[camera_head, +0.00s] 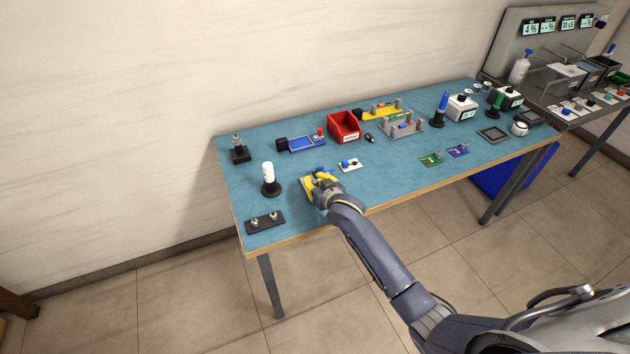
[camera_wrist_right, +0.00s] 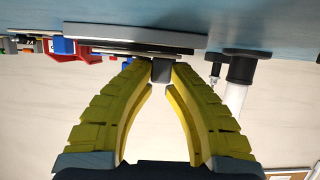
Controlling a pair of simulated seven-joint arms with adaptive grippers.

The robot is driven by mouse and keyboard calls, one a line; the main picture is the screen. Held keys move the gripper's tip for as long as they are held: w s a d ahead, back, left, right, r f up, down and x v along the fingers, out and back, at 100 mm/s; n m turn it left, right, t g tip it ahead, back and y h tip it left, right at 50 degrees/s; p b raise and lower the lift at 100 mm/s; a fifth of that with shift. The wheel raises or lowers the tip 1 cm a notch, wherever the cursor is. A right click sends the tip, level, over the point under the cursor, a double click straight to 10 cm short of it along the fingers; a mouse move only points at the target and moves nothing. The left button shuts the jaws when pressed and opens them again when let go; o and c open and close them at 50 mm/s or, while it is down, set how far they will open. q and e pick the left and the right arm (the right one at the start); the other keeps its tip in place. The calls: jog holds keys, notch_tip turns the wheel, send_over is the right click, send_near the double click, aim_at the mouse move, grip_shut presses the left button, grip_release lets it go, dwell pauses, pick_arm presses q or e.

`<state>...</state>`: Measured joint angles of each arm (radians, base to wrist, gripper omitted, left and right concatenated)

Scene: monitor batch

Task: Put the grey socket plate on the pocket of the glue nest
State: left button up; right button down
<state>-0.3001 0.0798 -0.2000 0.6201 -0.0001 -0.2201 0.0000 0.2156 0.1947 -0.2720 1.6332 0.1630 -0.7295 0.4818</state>
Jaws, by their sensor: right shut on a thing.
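Directly against that block is a thin dark plate, which looks like the socket plate (camera_wrist_right: 120,50). I cannot tell whether plate and slab touch. The pocket is hidden. My left gripper is not in view.
A red bin (camera_head: 344,126) and a blue fixture (camera_head: 304,144) stand behind. The table's front edge is close.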

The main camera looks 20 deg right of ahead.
jog(key=shift+f, duration=0.15)
jog(key=c, duration=1.4)
grip_release()
jog(key=shift+s+f, duration=0.1)
jog(key=shift+o, duration=0.2)
jog(key=shift+r, duration=0.2)
jog(key=r+v, duration=0.1)
jog(key=v, duration=1.1)
jog(key=shift+r, duration=0.1)
